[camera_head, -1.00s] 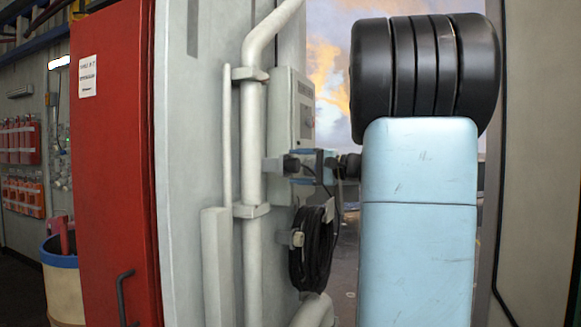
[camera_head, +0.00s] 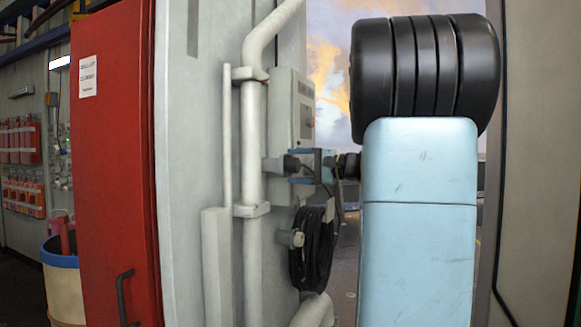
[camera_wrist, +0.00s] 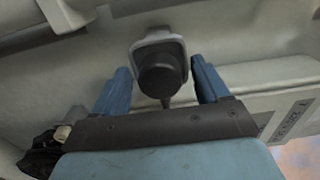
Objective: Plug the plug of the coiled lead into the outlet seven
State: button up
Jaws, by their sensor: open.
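The black plug (camera_wrist: 162,78) sits against a grey socket housing (camera_wrist: 150,47), its back towards my wrist camera. I cannot read any outlet number on it. My gripper (camera_wrist: 163,80) is open, with one blue finger on each side of the plug and a gap showing on both sides. In the head view the plug (camera_head: 291,164) is at a grey wall fitting (camera_head: 271,167), with my gripper (camera_head: 305,164) just right of it. The coiled black lead (camera_head: 314,247) hangs on a wall hook below.
A pale vertical pipe (camera_head: 252,140) runs left of the plug. A grey wall box (camera_head: 293,108) stands just above the gripper. A red cabinet door (camera_head: 112,170) is at left, with a blue-rimmed bin (camera_head: 64,290) beyond. An opening shows sky and floor behind my arm.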

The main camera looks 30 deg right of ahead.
aim_at(299, 166)
dwell(0.5)
grip_shut()
jog(key=shift+v, duration=3)
